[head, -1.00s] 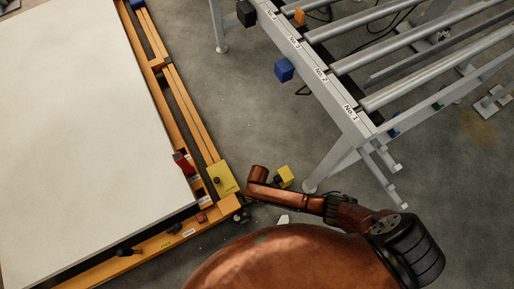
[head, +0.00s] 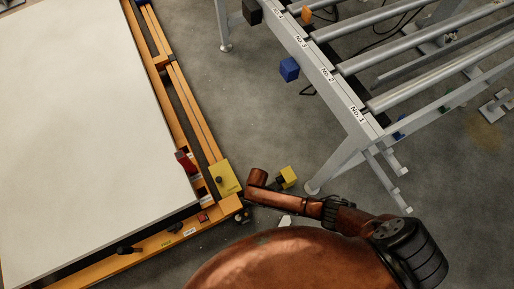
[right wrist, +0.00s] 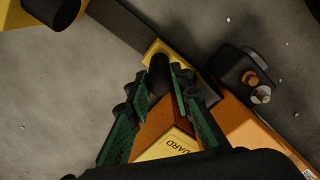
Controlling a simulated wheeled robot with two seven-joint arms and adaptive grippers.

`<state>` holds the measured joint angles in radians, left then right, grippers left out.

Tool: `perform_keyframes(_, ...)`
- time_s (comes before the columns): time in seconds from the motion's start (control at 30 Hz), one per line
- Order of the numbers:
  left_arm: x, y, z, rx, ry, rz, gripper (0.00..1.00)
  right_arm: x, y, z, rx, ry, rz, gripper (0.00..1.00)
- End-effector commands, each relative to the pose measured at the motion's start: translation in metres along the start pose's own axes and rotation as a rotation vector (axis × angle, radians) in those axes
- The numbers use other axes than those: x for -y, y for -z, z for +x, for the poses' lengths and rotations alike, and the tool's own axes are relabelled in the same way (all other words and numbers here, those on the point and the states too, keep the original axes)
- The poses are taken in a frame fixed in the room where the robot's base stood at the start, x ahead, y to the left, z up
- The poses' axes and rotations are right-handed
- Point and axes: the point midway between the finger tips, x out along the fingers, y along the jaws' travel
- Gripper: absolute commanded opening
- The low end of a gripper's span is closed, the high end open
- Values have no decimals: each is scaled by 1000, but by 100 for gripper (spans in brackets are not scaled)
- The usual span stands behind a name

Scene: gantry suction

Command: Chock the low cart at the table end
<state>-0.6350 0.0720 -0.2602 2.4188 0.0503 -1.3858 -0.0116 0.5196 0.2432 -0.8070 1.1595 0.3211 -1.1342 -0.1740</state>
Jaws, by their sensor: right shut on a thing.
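The low orange cart (head: 180,95) with a pale top fills the left of the head view. A smaller yellow block (head: 288,177) with a dark part shows just past my right arm; the head view hides my right gripper. In the right wrist view my right gripper (right wrist: 160,85) has its green fingers around an upright black knob (right wrist: 160,70) on a yellow base, beside orange parts with a "GUARD" label (right wrist: 170,146). Which yellow block this is, I cannot tell. My left gripper is out of view.
A grey roller conveyor (head: 350,110) stands at the upper right, its leg close to the smaller yellow block. A blue block (head: 289,69) shows at its side. Grey floor lies open between cart and conveyor. A black part with a bolt (right wrist: 240,75) is right of my fingers.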

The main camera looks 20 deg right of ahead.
Motion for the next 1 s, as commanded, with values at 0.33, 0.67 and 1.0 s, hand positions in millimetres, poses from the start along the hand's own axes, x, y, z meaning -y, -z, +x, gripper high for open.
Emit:
perform_keyframes(0.33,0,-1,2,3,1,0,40,0,1,3,-2,-1,0,31)
perform_keyframes(0.67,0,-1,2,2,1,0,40,0,0,3,0,0,0,41)
perform_keyframes(1.0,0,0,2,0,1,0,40,0,0,-18,-3,0,0,41)
